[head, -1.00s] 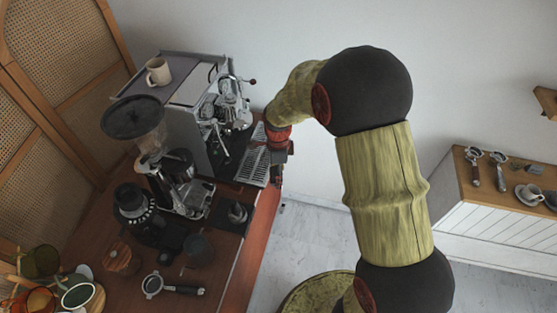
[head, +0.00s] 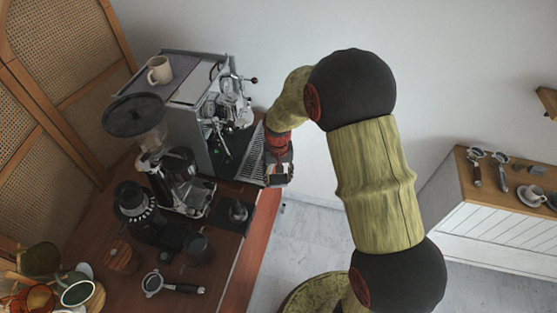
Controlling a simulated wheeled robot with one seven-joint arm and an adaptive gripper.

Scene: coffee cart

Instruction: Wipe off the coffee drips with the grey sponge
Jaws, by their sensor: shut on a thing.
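My gripper (head: 280,180) is beside the right end of the espresso machine's drip tray (head: 252,166), over the right edge of the cart. It is small in view and mostly seen from behind, with its fingers pointing down. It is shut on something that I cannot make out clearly. The grey sponge is not clearly seen; it may be hidden in the gripper. The coffee drips cannot be made out in the head view.
The espresso machine (head: 188,112) stands at the back with a cream mug (head: 160,71) on top. A grinder (head: 140,120), a tamper (head: 238,212) and a portafilter (head: 172,285) are on the wooden cart (head: 262,225).

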